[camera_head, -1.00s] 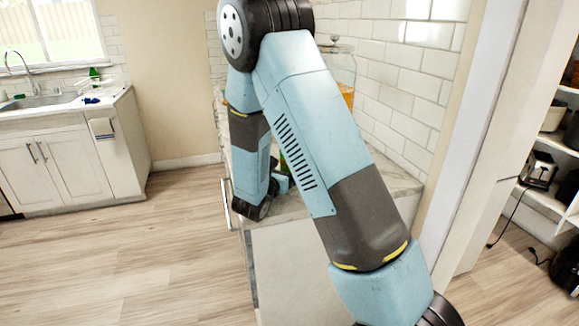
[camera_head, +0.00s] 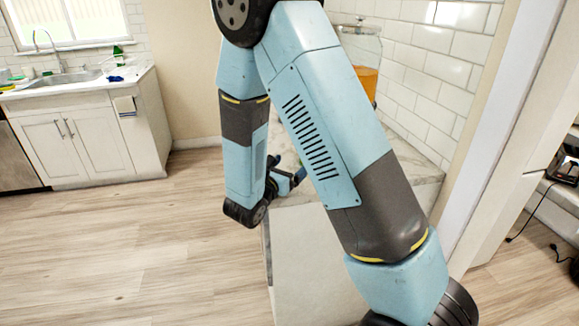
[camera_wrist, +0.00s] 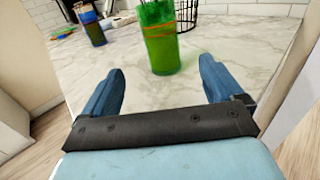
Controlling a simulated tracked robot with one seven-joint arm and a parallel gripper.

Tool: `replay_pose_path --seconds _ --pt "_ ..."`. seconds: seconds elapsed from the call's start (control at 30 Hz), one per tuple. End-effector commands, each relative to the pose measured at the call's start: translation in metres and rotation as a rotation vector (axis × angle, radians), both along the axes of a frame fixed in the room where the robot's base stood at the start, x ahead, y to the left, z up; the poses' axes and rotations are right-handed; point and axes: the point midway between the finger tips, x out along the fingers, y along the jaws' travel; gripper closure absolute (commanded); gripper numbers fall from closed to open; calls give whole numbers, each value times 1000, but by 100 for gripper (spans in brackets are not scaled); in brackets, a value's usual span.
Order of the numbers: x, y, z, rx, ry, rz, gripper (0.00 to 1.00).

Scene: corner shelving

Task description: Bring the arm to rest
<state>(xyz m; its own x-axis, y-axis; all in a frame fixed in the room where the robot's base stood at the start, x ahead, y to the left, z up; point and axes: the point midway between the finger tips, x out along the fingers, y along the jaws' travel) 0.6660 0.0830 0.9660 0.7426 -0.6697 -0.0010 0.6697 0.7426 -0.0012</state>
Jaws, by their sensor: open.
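My gripper (camera_wrist: 162,88) shows in the wrist view with its two blue fingers wide apart and nothing between them. It is over or just before the edge of a marble counter (camera_wrist: 200,62). A green glass (camera_wrist: 160,45) stands on the counter beyond the fingertips, apart from them. In the head view my bent arm fills the middle. There the gripper is mostly hidden behind the arm, and only a small blue part shows by the counter's near end.
A blue container (camera_wrist: 93,28) and a black wire basket (camera_wrist: 186,10) stand farther back on the counter. In the head view a glass jar with orange contents (camera_head: 367,80) stands by the tiled wall. Open wooden floor (camera_head: 130,250) lies left.

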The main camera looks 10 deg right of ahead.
Motion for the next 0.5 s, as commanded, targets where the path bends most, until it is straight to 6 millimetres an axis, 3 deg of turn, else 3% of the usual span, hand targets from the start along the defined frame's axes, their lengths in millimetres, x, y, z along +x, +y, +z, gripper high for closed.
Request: replay_pose_path --seconds 0.23,0.5 --pt "-4 -15 12 39 -16 -58 7" --pt "-42 -78 58 257 -99 -345 7"
